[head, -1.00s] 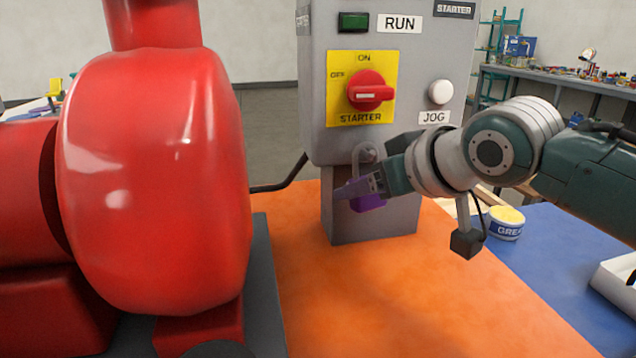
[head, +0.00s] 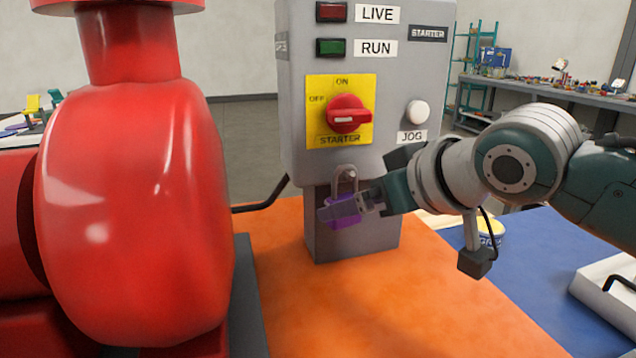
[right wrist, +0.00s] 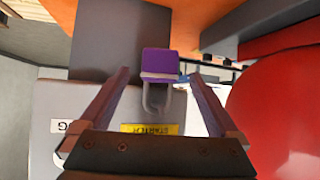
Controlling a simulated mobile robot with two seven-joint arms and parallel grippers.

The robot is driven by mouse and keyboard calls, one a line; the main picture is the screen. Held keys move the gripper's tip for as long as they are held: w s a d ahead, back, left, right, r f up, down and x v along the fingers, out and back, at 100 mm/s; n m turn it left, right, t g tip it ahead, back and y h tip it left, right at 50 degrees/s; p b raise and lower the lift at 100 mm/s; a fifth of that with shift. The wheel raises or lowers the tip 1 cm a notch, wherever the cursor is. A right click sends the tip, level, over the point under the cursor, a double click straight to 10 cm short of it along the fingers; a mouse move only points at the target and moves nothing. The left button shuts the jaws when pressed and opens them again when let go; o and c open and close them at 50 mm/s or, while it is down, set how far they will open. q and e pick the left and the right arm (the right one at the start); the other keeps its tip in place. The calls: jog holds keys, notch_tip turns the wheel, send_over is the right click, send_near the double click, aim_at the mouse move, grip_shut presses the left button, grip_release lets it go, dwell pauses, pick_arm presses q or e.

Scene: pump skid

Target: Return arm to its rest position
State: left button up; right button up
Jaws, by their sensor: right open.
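My right arm comes in from the right in the head view. Its gripper (head: 345,206) is at the purple padlock (head: 343,213), below the starter box (head: 390,110). The padlock's grey shackle (head: 346,180) rises at the bottom edge of the box. In the right wrist view, the open fingers of my right gripper (right wrist: 160,85) stand on both sides of the padlock (right wrist: 160,62), with visible gaps. The red starter switch (head: 348,115) has its handle turned toward OFF. My left gripper is not in view.
A large red pump (head: 130,190) fills the left side, close to the starter box. An orange mat (head: 300,310) and a blue mat (head: 530,270) cover the surface. A grease tub (head: 490,232) and a white tray (head: 605,285) stand at the right.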

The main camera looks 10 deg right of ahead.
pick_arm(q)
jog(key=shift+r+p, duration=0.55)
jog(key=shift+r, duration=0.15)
pick_arm(e)
jog(key=s+d+r+m+g+h+p, duration=0.15)
jog(key=s+p, duration=0.25)
jog(key=s, duration=0.7)
jog(key=s+r+g+h+p, duration=0.1)
jog(key=s+r+g+p, duration=0.2)
jog(key=s, duration=0.7)
jog(key=s+d+r+g+h+p, duration=0.1)
jog(key=s+g+p, duration=0.2)
jog(key=s+p, duration=0.55)
pick_arm(q)
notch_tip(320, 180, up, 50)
jog(key=p, duration=3.4)
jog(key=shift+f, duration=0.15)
pick_arm(e)
jog(key=w+v, duration=0.2)
jog(key=v, duration=1)
jog(key=w+r+v, duration=0.1)
jog(key=w+v, duration=0.2)
jog(key=v, duration=0.9)
jog(key=w+d+r+v, duration=0.1)
jog(key=w+v, duration=0.2)
jog(key=v, duration=0.9)
jog(key=shift+r, duration=0.25)
